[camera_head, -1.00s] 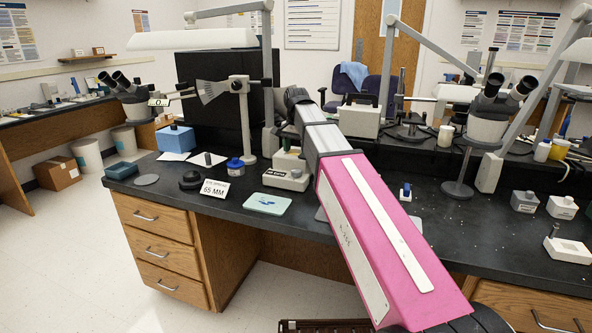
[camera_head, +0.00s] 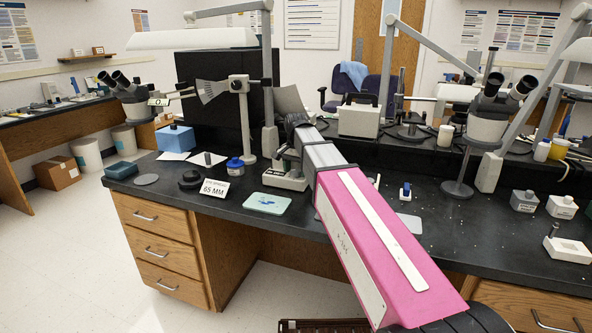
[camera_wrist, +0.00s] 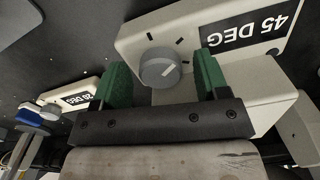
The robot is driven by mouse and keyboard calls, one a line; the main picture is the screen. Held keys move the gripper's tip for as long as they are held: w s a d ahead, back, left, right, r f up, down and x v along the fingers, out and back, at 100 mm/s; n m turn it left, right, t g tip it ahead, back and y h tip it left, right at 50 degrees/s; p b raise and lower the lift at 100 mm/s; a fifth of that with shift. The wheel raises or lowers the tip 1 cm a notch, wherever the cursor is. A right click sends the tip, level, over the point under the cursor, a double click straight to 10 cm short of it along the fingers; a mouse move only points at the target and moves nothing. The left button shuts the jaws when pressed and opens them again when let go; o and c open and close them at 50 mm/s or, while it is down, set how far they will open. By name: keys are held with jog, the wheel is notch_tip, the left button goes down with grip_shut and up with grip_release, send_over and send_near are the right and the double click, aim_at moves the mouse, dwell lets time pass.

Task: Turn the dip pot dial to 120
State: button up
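A grey round dial (camera_wrist: 160,68) with a pale pointer line sits on a cream box (camera_wrist: 145,38) in the wrist view, beside an upside-down black label reading "45 DEG" (camera_wrist: 250,27). Short black tick marks surround the dial. No marking in view names it as the dip pot or reads 120. My gripper (camera_wrist: 162,76) is open, its green fingers apart on either side of the dial; whether they touch it I cannot tell. In the head view my arm covers much of the gripper, near a white box (camera_head: 284,180) on the bench.
In the head view, a blue-lidded jar (camera_head: 235,167), a "65 MM" card (camera_head: 214,189) and a pale green tray (camera_head: 267,203) stand nearby. Microscopes flank the bench.

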aim_at(296, 170)
jog(key=c, duration=0.8)
jog(key=shift+m, duration=0.8)
jog(key=o, duration=0.9)
jog(key=shift+o, duration=0.2)
notch_tip(296, 170, up, 11)
jog(key=shift+f, duration=0.1)
